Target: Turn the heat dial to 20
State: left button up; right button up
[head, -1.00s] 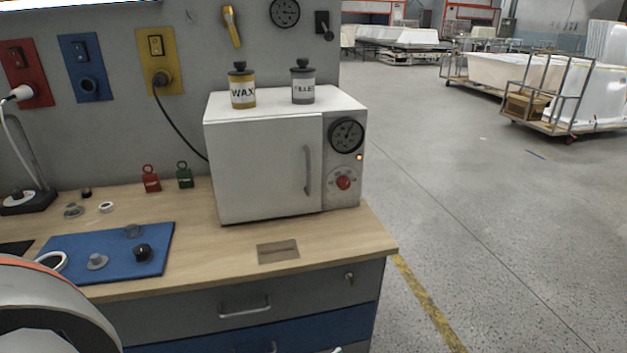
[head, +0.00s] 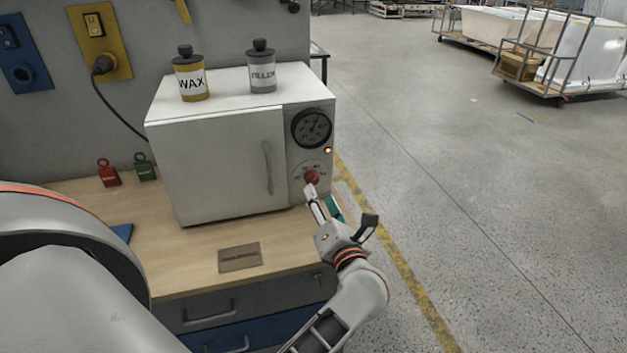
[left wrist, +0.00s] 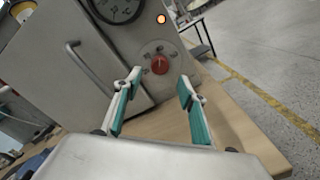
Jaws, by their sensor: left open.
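The heat dial is a red round knob (head: 311,177) on the right panel of the white oven (head: 222,150), below a black gauge (head: 312,128). The knob also shows in the left wrist view (left wrist: 160,65), with small marks around it too small to read. My left gripper (head: 325,200) is in front of the panel, just below the dial in the head view. In the left wrist view its two teal-padded fingers (left wrist: 157,88) are spread apart with nothing between them, and the dial lies beyond the gap. The fingers appear apart from the dial. My right gripper is not in view.
A WAX jar (head: 190,76) and a FILLER jar (head: 261,68) stand on the oven. An orange lamp (head: 328,150) glows above the dial. The oven handle (head: 267,167) sticks out left of the panel. The wooden bench (head: 190,262) ends to the right; floor there is open.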

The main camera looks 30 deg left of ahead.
aim_at(313, 181)
pick_arm(q)
jog(key=shift+p+x, duration=0.45)
jog(key=shift+x, duration=2.65)
jog(key=c, duration=1.1)
